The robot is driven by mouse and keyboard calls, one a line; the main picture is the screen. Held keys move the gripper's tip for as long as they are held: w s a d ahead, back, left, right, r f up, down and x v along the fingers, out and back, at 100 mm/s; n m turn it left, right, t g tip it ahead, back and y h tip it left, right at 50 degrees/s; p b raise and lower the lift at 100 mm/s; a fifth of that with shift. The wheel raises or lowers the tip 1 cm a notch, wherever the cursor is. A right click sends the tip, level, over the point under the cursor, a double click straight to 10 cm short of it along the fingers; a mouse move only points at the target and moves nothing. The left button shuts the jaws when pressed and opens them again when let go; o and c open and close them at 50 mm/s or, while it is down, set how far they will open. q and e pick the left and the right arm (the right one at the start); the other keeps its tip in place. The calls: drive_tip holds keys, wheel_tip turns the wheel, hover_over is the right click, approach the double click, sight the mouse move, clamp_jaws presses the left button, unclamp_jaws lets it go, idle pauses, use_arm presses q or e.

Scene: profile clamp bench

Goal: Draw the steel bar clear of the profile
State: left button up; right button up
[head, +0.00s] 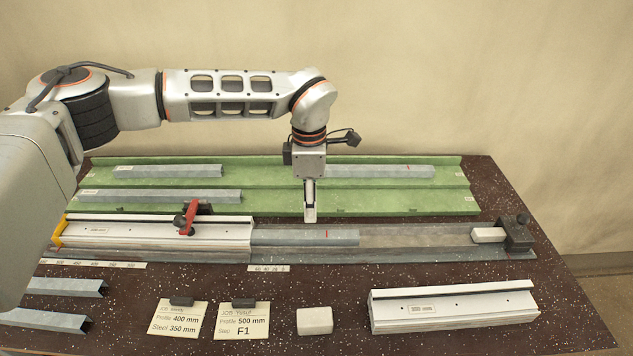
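The steel bar (290,237) is a grey galvanised length with a red mark near its right end. It lies in the bench channel and meets the right end of the white profile (140,233); whether part of it is inside the profile is hidden. A red-handled clamp (188,218) sits over the profile. My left gripper (310,217) points straight down just behind the bar, close to the front edge of the green rack. It looks narrow from this side, and the gap between its fingers does not show. My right gripper is not in view.
The green rack (270,202) behind holds several grey bars. A dark stop (516,233) with a pale block (488,235) stands at the channel's right end. The channel floor (415,236) between bar and stop is bare. Cards, a pale block (314,320) and another white profile (450,308) lie in front.

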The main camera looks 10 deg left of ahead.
sight(311, 234)
use_arm(q)
drive_tip(key=shift+s+f+b, duration=0.1)
drive_tip(key=shift+f+b, duration=0.6)
drive_tip(key=shift+f, duration=0.1)
drive_tip(key=shift+f+b, duration=0.4)
drive_tip(key=shift+f, duration=0.2)
drive_tip(key=shift+f+b, duration=0.45)
drive_tip(key=shift+f, duration=0.2)
drive_tip(key=shift+f+b, duration=0.9)
drive_tip(key=shift+f, duration=0.55)
drive_tip(key=shift+f+b, duration=0.4)
drive_tip(key=shift+f, duration=0.45)
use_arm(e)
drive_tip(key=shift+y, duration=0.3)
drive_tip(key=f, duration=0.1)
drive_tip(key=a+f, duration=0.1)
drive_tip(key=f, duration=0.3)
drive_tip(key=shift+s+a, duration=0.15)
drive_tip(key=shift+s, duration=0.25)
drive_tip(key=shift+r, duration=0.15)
